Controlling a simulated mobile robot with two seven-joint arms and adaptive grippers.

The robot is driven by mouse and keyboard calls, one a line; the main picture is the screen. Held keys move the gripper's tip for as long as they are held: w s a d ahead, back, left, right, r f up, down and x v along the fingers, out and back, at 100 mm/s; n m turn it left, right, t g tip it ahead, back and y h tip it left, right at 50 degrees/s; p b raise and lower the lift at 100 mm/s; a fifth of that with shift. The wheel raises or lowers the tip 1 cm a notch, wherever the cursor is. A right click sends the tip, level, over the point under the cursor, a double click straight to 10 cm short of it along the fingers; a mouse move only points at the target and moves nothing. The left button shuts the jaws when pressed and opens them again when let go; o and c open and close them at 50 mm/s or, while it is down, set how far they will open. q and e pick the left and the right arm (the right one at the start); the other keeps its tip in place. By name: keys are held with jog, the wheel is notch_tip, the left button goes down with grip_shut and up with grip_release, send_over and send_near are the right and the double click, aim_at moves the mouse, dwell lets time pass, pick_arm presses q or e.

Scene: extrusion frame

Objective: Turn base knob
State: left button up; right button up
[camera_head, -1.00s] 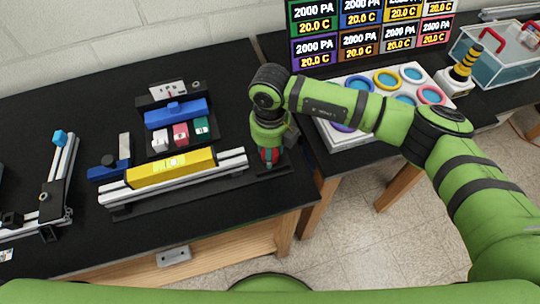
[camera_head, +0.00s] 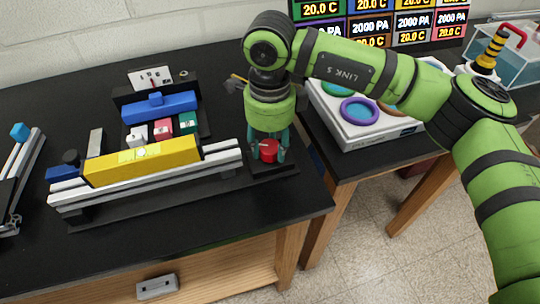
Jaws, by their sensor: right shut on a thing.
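A red knob (camera_head: 268,150) sits on a black base block (camera_head: 273,167) at the right end of the extrusion frame, near the table's right edge. My right gripper (camera_head: 268,155) points down from above with its teal fingers on either side of the red knob, shut on it. The upper part of the knob is partly hidden by the gripper. The extrusion frame (camera_head: 220,158) has pale rails and a yellow block (camera_head: 143,161) along it. My left gripper is not in view.
A blue block (camera_head: 158,109) and small white, red and green blocks stand behind the frame. A white tray with coloured rings (camera_head: 375,135) is on the second table at right. A gap separates the tables. The black table (camera_head: 170,236) is clear in front.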

aim_at(269, 147)
jog(key=n+b, duration=0.2)
jog(key=shift+f+n, duration=0.25)
jog(key=shift+n, duration=0.05)
jog(key=shift+r+n+b, duration=0.15)
jog(key=shift+n+b, duration=1)
jog(key=shift+n, duration=0.25)
jog(key=o, duration=1.1)
jog(key=shift+a, duration=0.1)
jog(key=shift+o, duration=0.2)
jog(key=shift+r, duration=0.1)
notch_tip(269, 147, up, 12)
jog(key=shift+s, duration=0.1)
